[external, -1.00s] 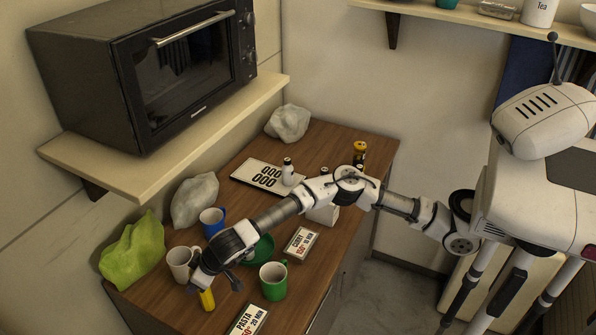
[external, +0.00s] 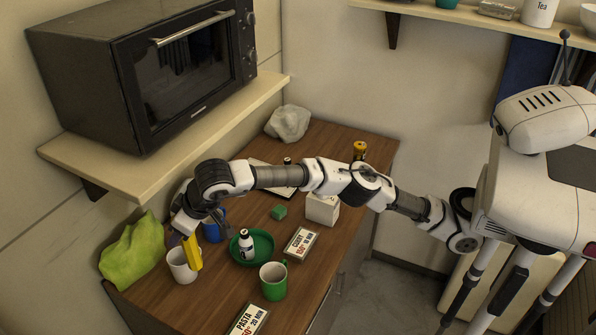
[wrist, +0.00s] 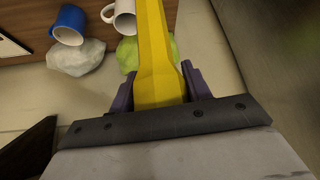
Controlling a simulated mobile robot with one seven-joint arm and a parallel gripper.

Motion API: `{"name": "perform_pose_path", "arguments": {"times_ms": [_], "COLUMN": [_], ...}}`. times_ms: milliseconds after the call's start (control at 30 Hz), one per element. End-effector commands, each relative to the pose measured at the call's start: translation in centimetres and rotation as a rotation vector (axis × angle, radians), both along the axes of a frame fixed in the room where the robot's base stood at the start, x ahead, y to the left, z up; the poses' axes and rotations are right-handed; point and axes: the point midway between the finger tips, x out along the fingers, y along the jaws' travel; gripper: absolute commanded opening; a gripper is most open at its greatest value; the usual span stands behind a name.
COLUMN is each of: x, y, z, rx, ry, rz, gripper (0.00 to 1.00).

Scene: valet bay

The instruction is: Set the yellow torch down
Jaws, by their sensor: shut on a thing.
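The yellow torch (external: 192,252) is in my gripper (external: 187,236), which is shut on it. In the external view it hangs tilted in front of the white mug (external: 178,266), over the left part of the wooden counter; I cannot tell whether it touches the mug. In the wrist view the torch (wrist: 157,50) stands lengthwise between the two purple fingers (wrist: 158,85), and its far end runs out of the top of the picture.
A blue mug (external: 211,232), a green plate (external: 262,240) with a small bottle on it, and a green-handled mug (external: 273,283) stand nearby. A green bag (external: 133,250) lies at the left. The wooden counter (external: 205,300) is bare in front of the white mug.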

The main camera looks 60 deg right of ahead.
Motion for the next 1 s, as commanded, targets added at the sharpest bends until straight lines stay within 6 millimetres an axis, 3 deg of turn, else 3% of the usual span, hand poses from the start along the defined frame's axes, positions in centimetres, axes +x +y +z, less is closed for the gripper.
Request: {"name": "perform_pose_path", "arguments": {"times_ms": [200,333,733,1000], "x": [0.2,1.6,8.4,12.4], "y": [-0.1,-0.4,-3.7,-12.4], "z": [0.2,-0.8,-7.7,-7.7], "rx": [0.001,0.009,0.005,0.003], "ry": [0.000,0.000,-0.001,-0.001], "rz": [0.001,-0.004,-0.037,-0.123], "gripper": [0.20,0.20,0.20,0.20]}}
